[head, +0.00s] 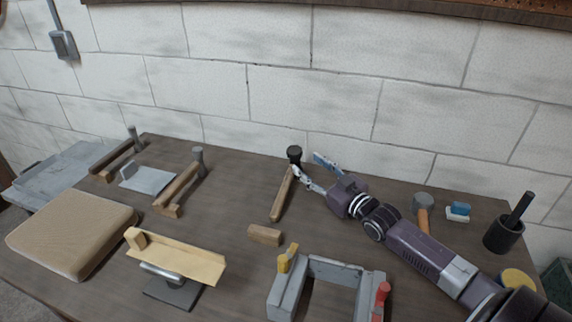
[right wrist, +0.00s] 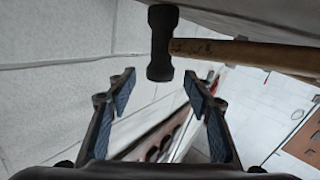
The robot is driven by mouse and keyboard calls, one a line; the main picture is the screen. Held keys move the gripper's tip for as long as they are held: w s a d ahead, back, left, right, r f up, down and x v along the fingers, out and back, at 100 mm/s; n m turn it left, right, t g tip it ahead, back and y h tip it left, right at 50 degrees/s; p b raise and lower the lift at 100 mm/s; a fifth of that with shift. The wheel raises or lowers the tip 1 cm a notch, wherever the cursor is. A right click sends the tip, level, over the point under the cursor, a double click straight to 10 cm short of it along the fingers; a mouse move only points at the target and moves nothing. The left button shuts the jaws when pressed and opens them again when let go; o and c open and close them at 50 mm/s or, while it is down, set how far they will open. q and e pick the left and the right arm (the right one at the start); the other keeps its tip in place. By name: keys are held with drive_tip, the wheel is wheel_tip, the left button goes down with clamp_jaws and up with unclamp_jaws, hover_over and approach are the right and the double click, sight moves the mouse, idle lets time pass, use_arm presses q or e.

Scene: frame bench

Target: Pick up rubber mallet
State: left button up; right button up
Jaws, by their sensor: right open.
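The rubber mallet (head: 294,154) has a black head and a long wooden handle (head: 282,197). It is near the back of the bench, with its head toward the wall and its handle pointing to the front. In the right wrist view the black head (right wrist: 160,45) is just beyond the fingertips, with the handle running off to the right. My right gripper (head: 311,170) is open beside the head, on its right in the head view. Nothing is between its fingers (right wrist: 160,80), and I cannot tell whether one touches the mallet. My left gripper is not in view.
A wooden block (head: 265,235) and a grey frame (head: 330,268) stand in front of the mallet. A grey-headed hammer (head: 423,201) and a dark cup (head: 503,236) are to the right. Clamps with wooden bars (head: 178,186) are left. The wall (head: 300,100) is close behind.

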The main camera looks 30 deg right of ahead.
sight(299, 156)
drive_tip(key=shift+w+r, duration=0.15)
drive_tip(key=shift+w, duration=0.2)
drive_tip(key=shift+w+a, duration=0.1)
drive_tip(key=shift+w, duration=0.6)
drive_tip(key=shift+w+r, duration=0.1)
drive_tip(key=shift+w, duration=0.15)
drive_tip(key=w, duration=0.1)
drive_tip(key=w+p, duration=0.1)
drive_tip(key=w, duration=0.2)
drive_tip(key=shift+a+r, duration=0.2)
drive_tip(key=shift+a, duration=0.05)
drive_tip(key=shift+w+f, duration=0.1)
drive_tip(key=shift+w, duration=0.3)
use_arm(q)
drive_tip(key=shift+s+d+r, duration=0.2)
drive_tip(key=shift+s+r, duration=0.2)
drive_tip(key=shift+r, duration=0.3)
use_arm(e)
drive_tip(key=shift+c, duration=0.3)
clamp_jaws()
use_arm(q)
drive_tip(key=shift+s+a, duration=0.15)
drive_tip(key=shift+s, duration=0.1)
